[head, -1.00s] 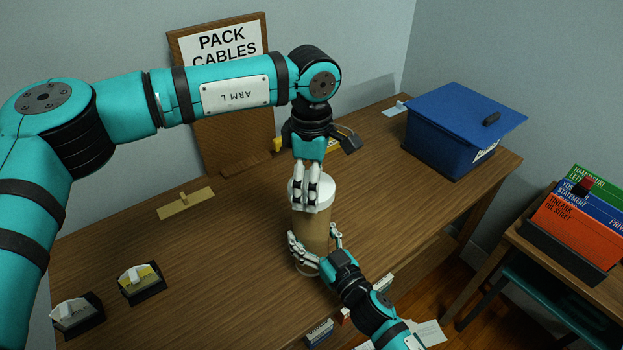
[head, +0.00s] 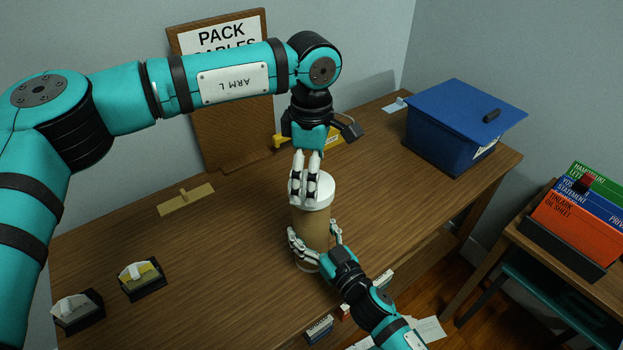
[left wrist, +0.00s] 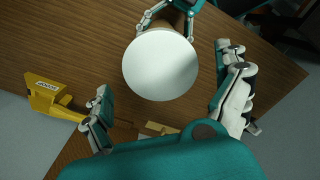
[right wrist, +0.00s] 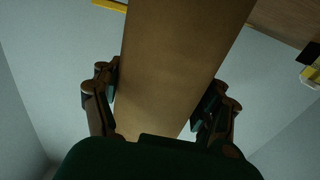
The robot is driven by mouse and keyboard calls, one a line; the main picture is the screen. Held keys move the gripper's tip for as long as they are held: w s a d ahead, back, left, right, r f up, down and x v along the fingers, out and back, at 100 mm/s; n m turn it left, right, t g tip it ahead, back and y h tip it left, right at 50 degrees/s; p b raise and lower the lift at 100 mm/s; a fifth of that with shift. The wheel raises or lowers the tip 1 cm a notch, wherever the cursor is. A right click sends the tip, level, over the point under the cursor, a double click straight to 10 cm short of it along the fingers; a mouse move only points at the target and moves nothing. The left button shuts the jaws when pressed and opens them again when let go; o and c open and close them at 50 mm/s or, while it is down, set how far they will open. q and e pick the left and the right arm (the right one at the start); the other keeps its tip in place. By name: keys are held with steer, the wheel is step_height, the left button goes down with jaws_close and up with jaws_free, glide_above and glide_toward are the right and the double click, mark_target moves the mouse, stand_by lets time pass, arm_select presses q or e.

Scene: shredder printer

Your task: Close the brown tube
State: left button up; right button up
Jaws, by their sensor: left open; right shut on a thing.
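The brown tube (head: 311,228) stands upright on the desk with a white cap (head: 318,190) on its top end. In the left wrist view the cap is a white disc (left wrist: 160,65) covering the tube's end. My right gripper (head: 316,240) is shut on the tube's body from the front. In the right wrist view the tube (right wrist: 178,60) lies between its fingers. My left gripper (head: 304,196) is open, pointing down above and around the cap's far left side. In the left wrist view its fingers (left wrist: 165,108) stand apart, clear of the cap on both sides.
The wooden desk (head: 240,240) has a blue lidded box (head: 445,140) at the back right. A sign board (head: 230,130) stands behind. Two small holders (head: 142,280) sit at the front left. A yellow item (head: 330,140) lies behind my left gripper.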

arm_select(q)
step_height(320, 180, up, 10)
stand_by(0.3)
arm_select(e)
steer(key=o, duration=1.8)
steer(key=shift+c, duration=0.2)
arm_select(q)
steer(key=shift+f, duration=0.1)
arm_select(e)
steer(key=shift+s, duration=0.1)
steer(key=v, duration=1.2)
